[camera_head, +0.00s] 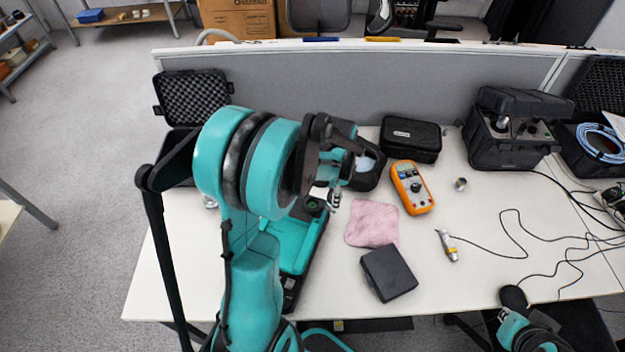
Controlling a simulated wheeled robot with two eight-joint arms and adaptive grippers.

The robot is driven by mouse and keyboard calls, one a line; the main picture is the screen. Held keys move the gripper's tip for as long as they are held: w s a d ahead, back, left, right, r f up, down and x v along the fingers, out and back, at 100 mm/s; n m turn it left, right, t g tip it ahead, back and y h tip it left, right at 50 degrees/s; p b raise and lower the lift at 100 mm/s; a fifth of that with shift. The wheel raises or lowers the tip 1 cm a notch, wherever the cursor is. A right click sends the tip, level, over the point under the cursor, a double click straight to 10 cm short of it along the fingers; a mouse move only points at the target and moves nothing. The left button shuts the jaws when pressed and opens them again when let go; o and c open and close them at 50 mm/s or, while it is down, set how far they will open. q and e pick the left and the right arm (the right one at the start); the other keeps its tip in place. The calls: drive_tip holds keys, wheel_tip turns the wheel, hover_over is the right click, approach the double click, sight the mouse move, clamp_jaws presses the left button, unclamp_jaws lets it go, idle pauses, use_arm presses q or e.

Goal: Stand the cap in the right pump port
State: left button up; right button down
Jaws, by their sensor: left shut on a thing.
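My left gripper (335,197) hangs above the table, by the upper end of a teal-and-black unit (297,240). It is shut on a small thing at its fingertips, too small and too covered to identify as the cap. The teal unit has a dark round fitting with a green centre near its upper end. My left arm hides much of it, and I cannot make out which opening is the right pump port. A small silver cylinder (460,184) stands apart on the table to the right. The end of my right arm (513,298) is at the bottom right; its fingers are unclear.
A pink cloth (372,223), black box (388,273), orange multimeter (411,187) and cabled silver sensor (447,245) lie right of the left gripper. A black pouch (411,139) and open instrument case (510,128) stand behind. Cables cross the right side; a grey partition (440,85) closes the back.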

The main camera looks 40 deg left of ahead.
sight(313, 206)
use_arm(q)
drive_tip(key=s+a+r+m+p, duration=0.1)
drive_tip(key=s+a+r+m, duration=0.15)
drive_tip(key=a+m, duration=0.35)
drive_tip(key=shift+n, duration=0.5)
drive_tip(key=shift+w+a+f+b, duration=0.1)
drive_tip(key=shift+f+b, duration=1.1)
drive_tip(key=shift+f, duration=0.45)
drive_tip(key=shift+w+a+f+b, duration=0.1)
drive_tip(key=shift+f+b, duration=1.1)
drive_tip(key=shift+f, duration=0.45)
drive_tip(key=shift+f, duration=0.2)
drive_tip(key=shift+o, duration=0.2)
drive_tip(key=shift+s+d+f+b, duration=0.15)
drive_tip(key=shift+s+f+b, duration=0.1)
drive_tip(key=shift+b, duration=0.25)
clamp_jaws()
